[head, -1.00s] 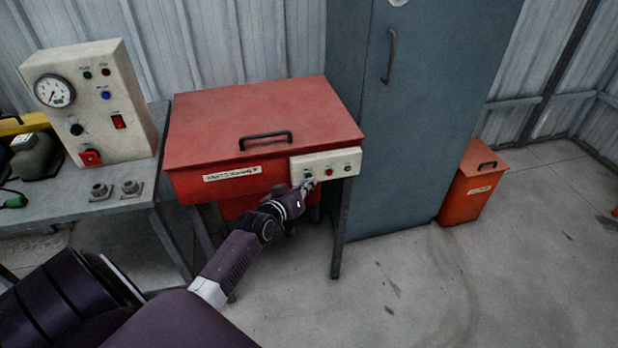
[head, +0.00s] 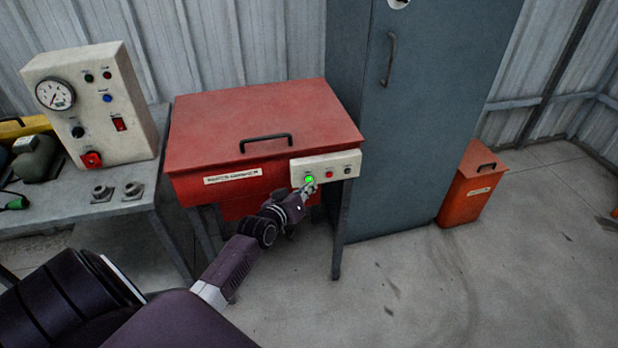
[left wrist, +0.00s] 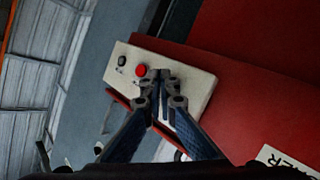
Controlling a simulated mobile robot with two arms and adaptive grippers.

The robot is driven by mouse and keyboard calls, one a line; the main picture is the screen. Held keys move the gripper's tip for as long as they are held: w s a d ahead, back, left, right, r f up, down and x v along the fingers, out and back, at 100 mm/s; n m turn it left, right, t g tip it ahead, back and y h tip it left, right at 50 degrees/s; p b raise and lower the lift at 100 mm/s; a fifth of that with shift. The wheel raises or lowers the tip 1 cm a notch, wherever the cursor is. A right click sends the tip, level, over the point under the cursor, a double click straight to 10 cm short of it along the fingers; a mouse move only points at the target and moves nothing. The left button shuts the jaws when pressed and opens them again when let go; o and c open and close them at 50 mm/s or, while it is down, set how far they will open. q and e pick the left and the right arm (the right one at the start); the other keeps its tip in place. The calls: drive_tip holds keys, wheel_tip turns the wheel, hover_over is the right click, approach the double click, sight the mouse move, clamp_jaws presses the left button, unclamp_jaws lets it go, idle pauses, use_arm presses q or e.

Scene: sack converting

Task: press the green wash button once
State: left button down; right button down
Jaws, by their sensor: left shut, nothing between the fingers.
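The green wash button (head: 309,179) glows bright green on the pale control panel (head: 327,168) at the front right of the red parts washer (head: 262,122). My left gripper (head: 306,188) is shut and empty, its fingertips right at the green button; whether they touch it I cannot tell. In the left wrist view the shut fingers (left wrist: 160,76) lie over the panel (left wrist: 196,84) and hide the green button. A red button (left wrist: 141,70) and a dark knob (left wrist: 122,60) show beside them. My right gripper is not in view.
A workbench (head: 125,207) with a gauge box (head: 92,105) stands to the left. A tall grey cabinet (head: 425,110) stands right behind the washer, and an orange bin (head: 472,185) is beside it. The floor in front is clear.

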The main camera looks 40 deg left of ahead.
use_arm(q)
drive_tip(key=shift+s+d, duration=0.2)
drive_tip(key=s+d+p, duration=0.3)
drive_tip(key=shift+s+d, duration=0.1)
drive_tip(key=shift+d, duration=0.3)
idle(0.9)
